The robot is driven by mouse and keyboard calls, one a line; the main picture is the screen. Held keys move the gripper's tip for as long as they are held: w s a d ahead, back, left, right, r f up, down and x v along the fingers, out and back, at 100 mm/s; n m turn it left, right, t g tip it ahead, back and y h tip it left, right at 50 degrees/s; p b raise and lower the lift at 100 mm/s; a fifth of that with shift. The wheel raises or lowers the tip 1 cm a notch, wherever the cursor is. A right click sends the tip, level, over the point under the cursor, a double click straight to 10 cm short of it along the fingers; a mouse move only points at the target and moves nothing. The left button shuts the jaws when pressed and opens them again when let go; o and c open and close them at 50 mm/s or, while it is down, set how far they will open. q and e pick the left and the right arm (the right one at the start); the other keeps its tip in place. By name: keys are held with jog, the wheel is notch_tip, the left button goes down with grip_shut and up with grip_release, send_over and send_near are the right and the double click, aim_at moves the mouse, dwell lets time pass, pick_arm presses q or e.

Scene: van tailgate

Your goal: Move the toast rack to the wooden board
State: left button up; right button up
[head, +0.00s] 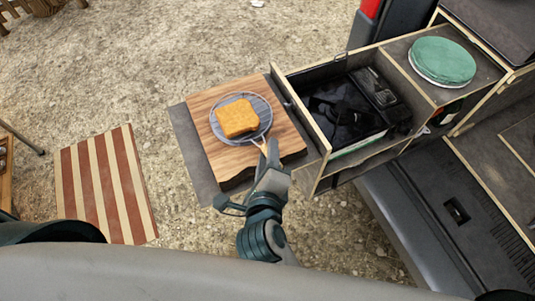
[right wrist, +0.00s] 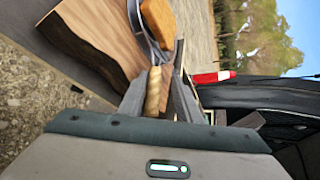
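The toast rack (head: 264,110) is a round wire rack with a light wooden handle, and a square slice of toast (head: 237,118) lies on it. In the head view it is over the wooden board (head: 212,98); I cannot tell whether it touches the board. My right gripper (head: 267,158) is closed around the handle at the board's near edge. In the right wrist view the handle (right wrist: 153,92) sits between the two fingers (right wrist: 157,97), with the toast (right wrist: 158,20) beyond. My left gripper is not in view.
The board rests on a grey surface (head: 187,140) beside an open wooden drawer (head: 305,118) holding dark items. A green round container (head: 442,60) stands further right. A red-and-cream striped surface (head: 105,185) is at left. Gravel lies below.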

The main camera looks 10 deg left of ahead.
jog(key=shift+s+a+f, duration=0.1)
jog(key=shift+s+f, duration=0.15)
jog(key=shift+f, duration=0.3)
jog(key=shift+s+r, duration=0.1)
jog(key=shift+s, duration=0.05)
jog(key=shift+s+r+p, duration=0.15)
jog(key=shift+s+p, duration=0.1)
jog(key=shift+p, duration=0.15)
jog(key=p+v, duration=0.3)
jog(key=v, duration=0.3)
jog(key=shift+r, duration=0.5)
jog(key=shift+s, duration=0.1)
